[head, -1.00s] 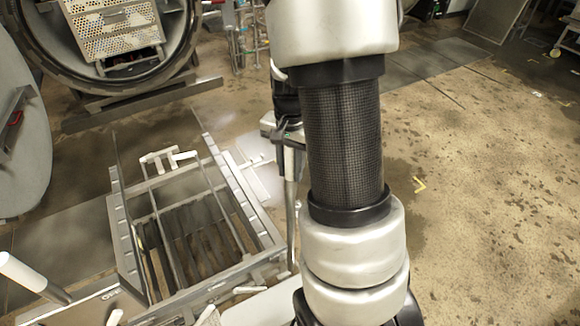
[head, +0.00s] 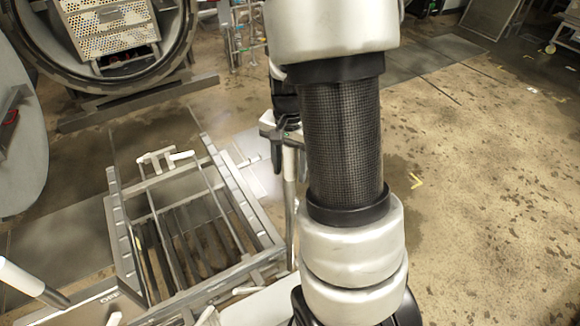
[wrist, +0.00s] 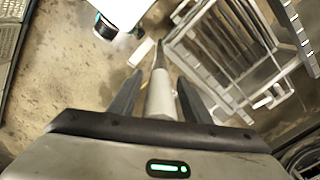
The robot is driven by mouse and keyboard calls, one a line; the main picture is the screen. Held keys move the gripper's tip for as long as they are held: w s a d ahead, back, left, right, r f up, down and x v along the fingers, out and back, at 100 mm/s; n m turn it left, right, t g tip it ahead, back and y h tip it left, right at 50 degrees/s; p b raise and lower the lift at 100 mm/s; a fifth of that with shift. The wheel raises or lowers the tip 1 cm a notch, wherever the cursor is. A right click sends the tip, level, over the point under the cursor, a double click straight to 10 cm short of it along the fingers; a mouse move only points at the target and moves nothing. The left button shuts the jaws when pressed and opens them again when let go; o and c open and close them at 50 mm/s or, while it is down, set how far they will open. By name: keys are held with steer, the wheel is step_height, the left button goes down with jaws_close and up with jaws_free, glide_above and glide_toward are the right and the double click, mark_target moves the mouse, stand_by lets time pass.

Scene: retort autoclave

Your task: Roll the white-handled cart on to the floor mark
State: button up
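The cart (head: 270,236) is a low grey metal frame with slatted bars, left of my arm in the head view. It has a white handle piece (head: 166,157) at its far side and an upright pale post (head: 290,205) at its right. My gripper (head: 287,150) is at the top of that post. In the wrist view the post (wrist: 160,95) stands between my gripper's two dark fingers (wrist: 159,75), with a narrow gap on each side. The fingers look open. A yellow corner mark (head: 416,181) lies on the floor right of my arm. Which marking is the task's floor mark is unclear.
The round autoclave opening (head: 188,45) holds a perforated basket (head: 110,28) at the back left. Its round door (head: 25,155) stands at the left edge. A wheeled stand (head: 568,38) is at the far right. The stained floor at right is mostly clear.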

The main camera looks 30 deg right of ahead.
step_height(320, 180, up, 17)
steer(key=shift+r+p, duration=0.2)
steer(key=shift+p, duration=0.45)
steer(key=s+a+r+n+t+p, duration=0.1)
steer(key=s+a+r+n+t, duration=0.4)
steer(key=s+a+n, duration=0.5)
step_height(320, 180, up, 2)
steer(key=s+a, duration=0.2)
steer(key=shift+s+a+r+n+t+p, duration=0.15)
steer(key=shift+s+a+n+t+p, duration=0.15)
steer(key=shift+n, duration=0.1)
